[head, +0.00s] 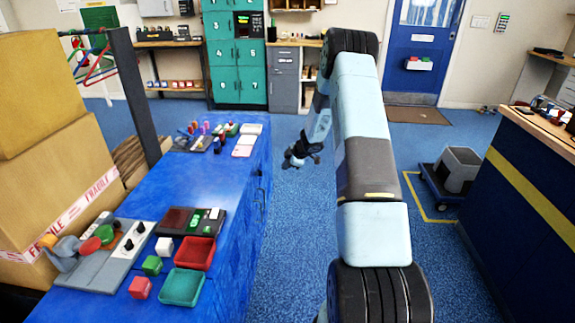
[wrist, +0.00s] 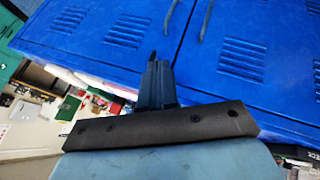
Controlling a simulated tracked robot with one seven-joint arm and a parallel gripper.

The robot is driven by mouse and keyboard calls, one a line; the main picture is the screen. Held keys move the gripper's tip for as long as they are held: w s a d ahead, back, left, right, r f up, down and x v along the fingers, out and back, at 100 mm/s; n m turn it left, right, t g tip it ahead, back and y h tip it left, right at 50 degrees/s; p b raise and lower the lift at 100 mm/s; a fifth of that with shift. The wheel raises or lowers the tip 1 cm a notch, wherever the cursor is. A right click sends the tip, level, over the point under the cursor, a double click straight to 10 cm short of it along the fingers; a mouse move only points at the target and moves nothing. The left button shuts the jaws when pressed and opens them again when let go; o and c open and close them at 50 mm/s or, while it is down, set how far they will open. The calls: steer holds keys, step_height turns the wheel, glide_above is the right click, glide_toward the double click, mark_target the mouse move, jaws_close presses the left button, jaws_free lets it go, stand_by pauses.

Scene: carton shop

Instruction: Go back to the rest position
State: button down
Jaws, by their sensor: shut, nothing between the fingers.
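My gripper (head: 302,160) hangs in the air over the aisle, to the right of the blue cabinet (head: 262,190), and is apart from it. My arm reaches forward from the bottom of the head view, and its end bends down and to the left. In the wrist view my gripper (wrist: 152,58) shows its fingers together with nothing between them. Behind them are the blue cabinet's vented doors (wrist: 125,28) and dark handles.
On the cabinet top are a red tray (head: 195,253), a green tray (head: 182,287), small blocks and a grey switch panel (head: 100,255). Cartons (head: 50,180) stand at left. A counter (head: 530,200) and a dolly with a grey bin (head: 457,170) stand at right. The aisle floor is clear.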

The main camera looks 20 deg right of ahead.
steer(key=shift+d+r, duration=0.2)
steer(key=shift+r, duration=0.2)
